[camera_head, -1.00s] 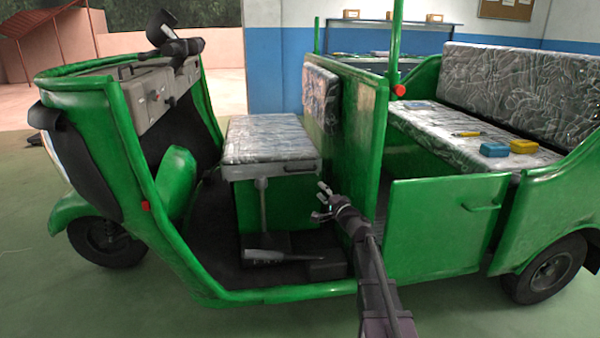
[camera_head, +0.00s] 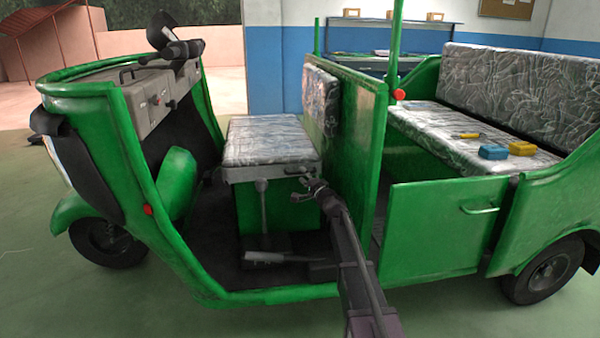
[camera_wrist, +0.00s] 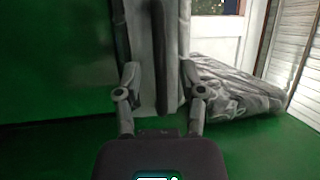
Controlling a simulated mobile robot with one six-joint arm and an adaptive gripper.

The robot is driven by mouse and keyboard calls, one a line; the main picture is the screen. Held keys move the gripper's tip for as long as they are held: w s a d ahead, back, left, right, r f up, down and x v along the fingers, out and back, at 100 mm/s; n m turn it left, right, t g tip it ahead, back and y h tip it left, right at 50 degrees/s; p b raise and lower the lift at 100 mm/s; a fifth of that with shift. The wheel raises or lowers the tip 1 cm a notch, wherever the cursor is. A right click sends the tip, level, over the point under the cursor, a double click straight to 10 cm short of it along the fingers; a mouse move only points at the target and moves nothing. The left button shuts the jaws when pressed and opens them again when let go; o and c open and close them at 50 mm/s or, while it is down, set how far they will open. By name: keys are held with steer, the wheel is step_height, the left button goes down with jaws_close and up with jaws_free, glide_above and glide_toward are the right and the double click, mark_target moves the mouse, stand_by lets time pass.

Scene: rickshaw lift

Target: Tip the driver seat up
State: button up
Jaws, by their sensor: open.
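The driver seat (camera_head: 265,140) has a grey patterned cushion on a grey rim and lies flat on its green box (camera_head: 285,212). My gripper (camera_head: 300,188) is open near the rim's right end, at about rim height. The wrist view is turned on its side. There, the open fingers of my gripper (camera_wrist: 160,80) stand on either side of the grey rim (camera_wrist: 143,45) and a dark bar (camera_wrist: 160,60) along it. No finger clearly touches the rim, and the remaining gap is hard to judge. The seat's hinge is not visible.
A green partition (camera_head: 357,150) with a backrest pad (camera_head: 320,100) stands right of the seat. A lever (camera_head: 270,257) lies low on the dark floor. The rear bench (camera_head: 440,125) holds a screwdriver, a blue box and a yellow box.

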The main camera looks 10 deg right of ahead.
steer(key=shift+x, duration=1.1)
jaws_close()
